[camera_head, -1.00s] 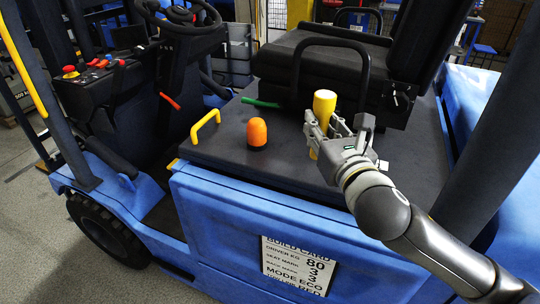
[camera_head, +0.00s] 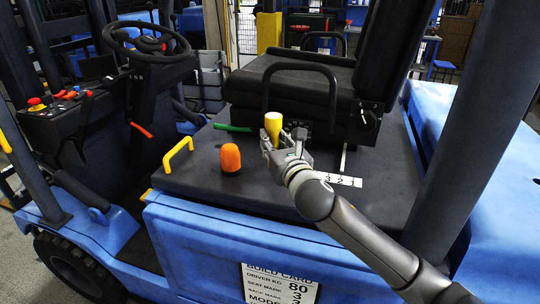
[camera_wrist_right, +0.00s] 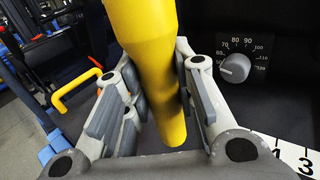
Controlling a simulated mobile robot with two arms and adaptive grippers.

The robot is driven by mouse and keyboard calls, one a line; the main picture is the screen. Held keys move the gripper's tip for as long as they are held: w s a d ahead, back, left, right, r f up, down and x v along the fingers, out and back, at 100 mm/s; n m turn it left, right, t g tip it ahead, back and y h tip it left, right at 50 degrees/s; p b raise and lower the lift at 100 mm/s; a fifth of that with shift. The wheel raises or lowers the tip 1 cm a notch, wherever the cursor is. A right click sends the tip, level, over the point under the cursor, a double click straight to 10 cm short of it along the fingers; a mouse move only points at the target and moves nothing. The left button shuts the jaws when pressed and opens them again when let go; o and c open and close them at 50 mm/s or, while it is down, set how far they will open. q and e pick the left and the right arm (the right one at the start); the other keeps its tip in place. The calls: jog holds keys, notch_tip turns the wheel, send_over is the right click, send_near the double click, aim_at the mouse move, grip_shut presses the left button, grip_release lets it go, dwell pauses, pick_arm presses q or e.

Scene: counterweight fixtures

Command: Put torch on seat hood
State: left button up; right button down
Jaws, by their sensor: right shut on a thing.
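The yellow torch (camera_head: 273,124) stands roughly upright in my right gripper (camera_head: 277,143), which is shut on it. In the right wrist view the torch (camera_wrist_right: 153,70) passes between the finger pads, its wide end towards the top of the picture and its narrow end lower down. The seat hood (camera_head: 195,178) is the flat dark panel in front of the black seat (camera_head: 290,88). The torch is over the hood, near the seat's front; I cannot tell whether its lower end touches the hood. My left gripper is out of view.
A yellow handle (camera_head: 178,155) is at the hood's left edge, and a green bar (camera_head: 232,128) is behind. A numbered strip (camera_head: 340,180) lies right of my gripper. A dial (camera_wrist_right: 235,68) is on the seat base.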

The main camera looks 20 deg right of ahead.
jog(key=shift+w+f, duration=0.35)
jog(key=shift+f, duration=0.6)
jog(key=shift+w+f, duration=0.4)
jog(key=shift+f, duration=0.5)
jog(key=shift+w+f, duration=0.35)
jog(key=shift+f, duration=0.6)
jog(key=shift+f, duration=0.1)
jog(key=c, duration=1.2)
grip_release()
jog(key=shift+f, duration=0.1)
jog(key=s, duration=0.6)
jog(key=s+b, duration=0.1)
jog(key=s, duration=0.5)
jog(key=shift+d+r, duration=0.2)
